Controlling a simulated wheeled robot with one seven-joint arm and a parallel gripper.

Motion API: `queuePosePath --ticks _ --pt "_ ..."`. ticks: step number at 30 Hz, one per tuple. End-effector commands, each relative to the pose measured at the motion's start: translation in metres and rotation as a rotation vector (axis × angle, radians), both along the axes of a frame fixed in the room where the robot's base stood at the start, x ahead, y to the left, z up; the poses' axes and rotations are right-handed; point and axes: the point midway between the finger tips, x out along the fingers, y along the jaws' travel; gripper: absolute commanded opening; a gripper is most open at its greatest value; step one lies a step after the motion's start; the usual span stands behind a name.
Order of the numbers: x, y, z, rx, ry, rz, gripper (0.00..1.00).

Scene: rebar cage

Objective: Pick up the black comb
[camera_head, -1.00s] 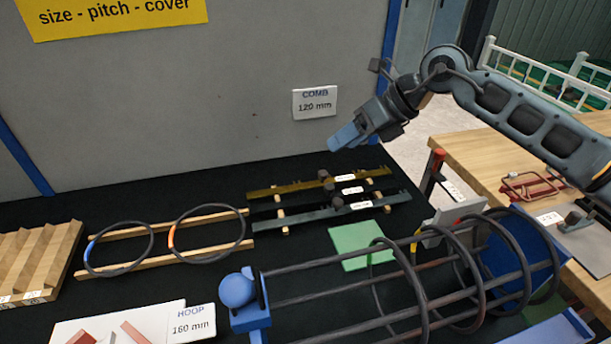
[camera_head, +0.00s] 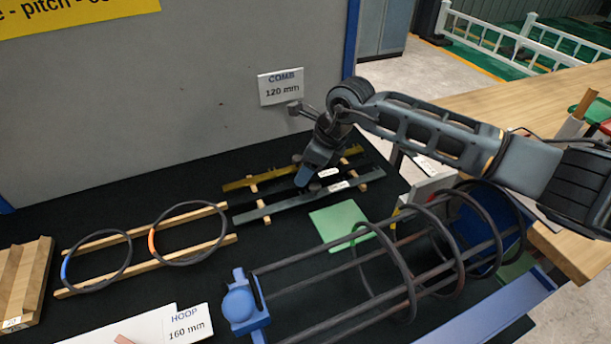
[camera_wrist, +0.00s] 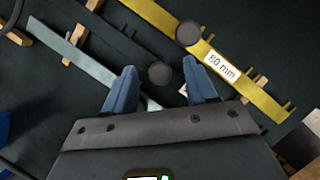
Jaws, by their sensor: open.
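The black comb (camera_wrist: 160,73) lies between two other combs and is hard to make out against the black mat. Its round dark knob shows between my fingertips in the wrist view. In the head view it is mostly hidden behind my gripper (camera_head: 304,180). My gripper points down over the comb rack with its blue fingers apart. In the wrist view the open fingers (camera_wrist: 161,84) have nothing clasped between them. The yellow comb (camera_wrist: 150,12), labelled 80 mm, is to the right, and the grey comb (camera_wrist: 72,55) is to the left.
Wooden rails (camera_head: 258,205) support the combs. A rebar cage (camera_head: 345,270) with dark hoops stands in front. A green plate (camera_head: 338,222) lies between them. Two loose hoops (camera_head: 97,258) rest on rails at left. A grey panel with a COMB 120 mm sign (camera_head: 281,87) stands behind.

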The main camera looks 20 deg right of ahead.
Motion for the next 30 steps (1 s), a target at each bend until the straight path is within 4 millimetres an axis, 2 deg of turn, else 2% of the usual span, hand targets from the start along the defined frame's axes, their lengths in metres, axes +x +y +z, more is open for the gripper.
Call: queuePosePath --ticks 6,24,30 --pt "0.0004 0.0002 -0.0012 0.000 0.000 0.000 0.57" --pt "0.0002 0.0001 -0.0009 0.001 0.000 -0.001 0.00" --pt "0.0005 0.0001 -0.0003 0.000 -0.001 -0.001 0.00"
